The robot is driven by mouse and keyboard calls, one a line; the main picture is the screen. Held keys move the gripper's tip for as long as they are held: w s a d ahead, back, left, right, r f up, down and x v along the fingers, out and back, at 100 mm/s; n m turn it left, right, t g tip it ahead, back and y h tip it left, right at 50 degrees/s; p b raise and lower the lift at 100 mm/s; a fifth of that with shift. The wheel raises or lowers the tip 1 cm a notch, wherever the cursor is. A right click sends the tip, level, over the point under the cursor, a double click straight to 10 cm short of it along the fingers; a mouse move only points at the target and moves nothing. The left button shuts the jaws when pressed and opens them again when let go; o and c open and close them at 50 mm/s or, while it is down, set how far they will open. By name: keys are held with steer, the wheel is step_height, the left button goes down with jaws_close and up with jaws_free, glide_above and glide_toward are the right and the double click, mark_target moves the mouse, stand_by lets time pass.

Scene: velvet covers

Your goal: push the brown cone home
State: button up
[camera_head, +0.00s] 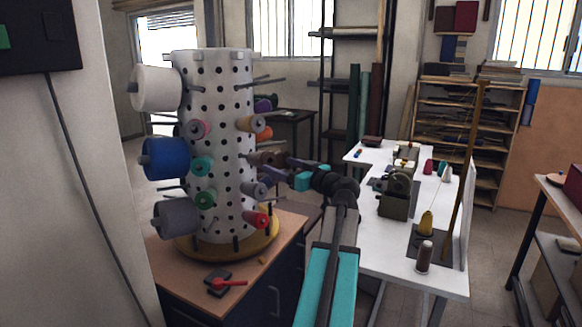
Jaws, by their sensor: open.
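A perforated white drum (219,95) stands on a round yellow base and carries cones of thread on pegs. A brown cone (262,158) sits on a peg at the drum's right side, about mid-height. My gripper (281,160) is open at the right, outer end of this cone, its dark fingers close to it. The fingers overlap the cone's end in this view, so I cannot tell whether they touch it. The inner end of the cone and how far it sits on its peg are hard to see. A lighter tan-brown cone (250,123) sits on a peg above it.
Other pegs hold a blue cone (164,158), a grey cone (175,219) and a red cone (256,220). A red-handled tool (228,283) lies on the wooden cabinet top (180,285). A white table (440,280) with machines and spools stands right of my arm.

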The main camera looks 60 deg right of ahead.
mark_target(257, 159)
steer(key=p+x, duration=0.2)
steer(key=x, duration=0.5)
steer(key=shift+w+d, duration=0.1)
steer(key=shift+w, duration=0.1)
steer(key=c, duration=1.1)
steer(key=shift+f+b+x, duration=0.25)
steer(key=shift+b+x, duration=0.65)
steer(key=shift+x, duration=0.4)
steer(key=shift+f+b+x, duration=0.25)
steer(key=shift+b+x, duration=0.65)
steer(key=shift+x, duration=0.45)
steer(key=o, duration=1.1)
steer(key=shift+o, duration=0.2)
